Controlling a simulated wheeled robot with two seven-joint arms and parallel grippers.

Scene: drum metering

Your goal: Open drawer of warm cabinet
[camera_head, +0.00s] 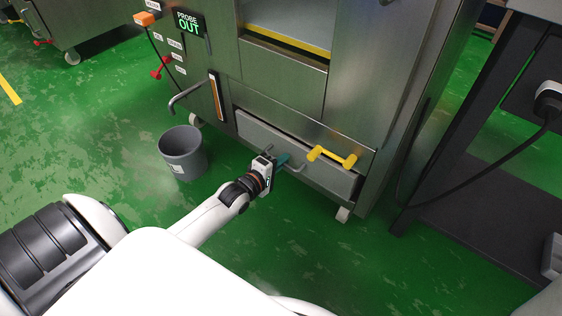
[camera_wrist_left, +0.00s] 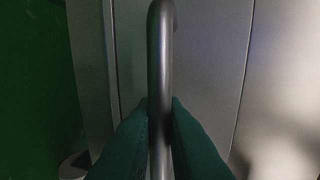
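The warm cabinet (camera_head: 285,78) is a steel unit on casters. Its grey drawer (camera_head: 318,172) is low on the front and looks slightly proud of the frame, though how far is hard to tell. A steel bar handle (camera_head: 297,169) sits on the drawer front. My left gripper (camera_head: 281,161) is at this handle. In the left wrist view its two green fingers lie on either side of the handle bar (camera_wrist_left: 160,85), close against it. My right gripper is not in view.
A yellow handle (camera_head: 332,157) sticks out just right of the drawer handle. A grey bucket (camera_head: 183,153) stands on the green floor below a bent pipe (camera_head: 187,94). A dark bench (camera_head: 480,200) with a cable stands at right. The floor in front is clear.

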